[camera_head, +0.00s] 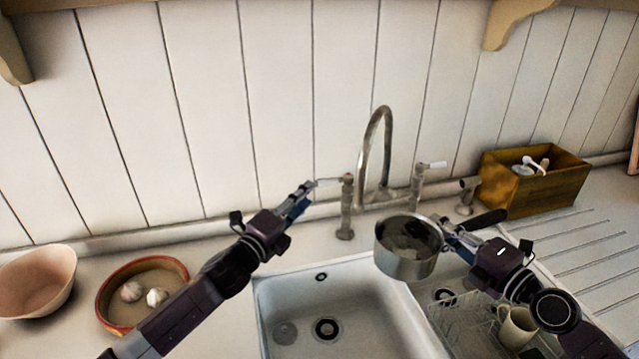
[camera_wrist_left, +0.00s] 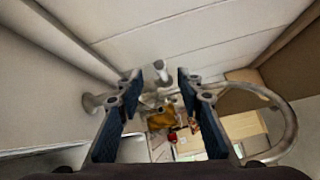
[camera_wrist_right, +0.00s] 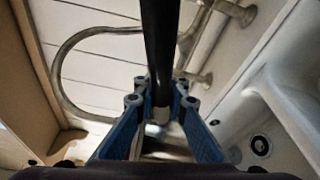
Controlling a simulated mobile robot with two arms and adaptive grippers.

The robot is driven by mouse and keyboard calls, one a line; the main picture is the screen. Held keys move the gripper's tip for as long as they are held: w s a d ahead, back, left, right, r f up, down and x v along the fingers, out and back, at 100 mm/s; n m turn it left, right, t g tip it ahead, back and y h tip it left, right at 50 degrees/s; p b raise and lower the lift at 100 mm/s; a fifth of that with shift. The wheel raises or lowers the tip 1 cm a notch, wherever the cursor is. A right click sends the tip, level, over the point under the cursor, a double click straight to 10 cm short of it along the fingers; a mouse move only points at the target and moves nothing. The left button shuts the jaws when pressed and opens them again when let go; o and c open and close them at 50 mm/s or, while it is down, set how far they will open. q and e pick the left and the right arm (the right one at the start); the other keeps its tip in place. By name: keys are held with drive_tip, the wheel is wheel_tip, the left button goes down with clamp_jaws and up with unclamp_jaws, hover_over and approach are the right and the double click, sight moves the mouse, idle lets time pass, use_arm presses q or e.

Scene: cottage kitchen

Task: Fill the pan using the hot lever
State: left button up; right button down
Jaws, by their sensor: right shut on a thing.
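A metal tap with a tall curved spout (camera_head: 366,150) stands behind the sink. Its left lever (camera_head: 330,182) and right lever (camera_head: 432,165) each have a white tip. My left gripper (camera_head: 306,190) is at the left lever's tip; its fingers are apart in the left wrist view (camera_wrist_left: 160,90). Whether it touches the lever I cannot tell. My right gripper (camera_head: 447,230) is shut on the black handle (camera_wrist_right: 160,45) of a metal pan (camera_head: 405,265). The pan is held upright above the sink, near the spout. No water stream shows.
The white sink (camera_head: 290,290) has a left basin and a right basin with a rack and a cream mug (camera_head: 517,328). A wooden box (camera_head: 530,185) stands right. A dish with garlic (camera_head: 120,310) and a pink bowl (camera_head: 35,285) stand left.

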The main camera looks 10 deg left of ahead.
sight(318, 185)
use_arm(q)
drive_tip(key=x, duration=0.7)
drive_tip(key=shift+w+d, duration=0.1)
drive_tip(key=shift+w, duration=0.15)
clamp_jaws()
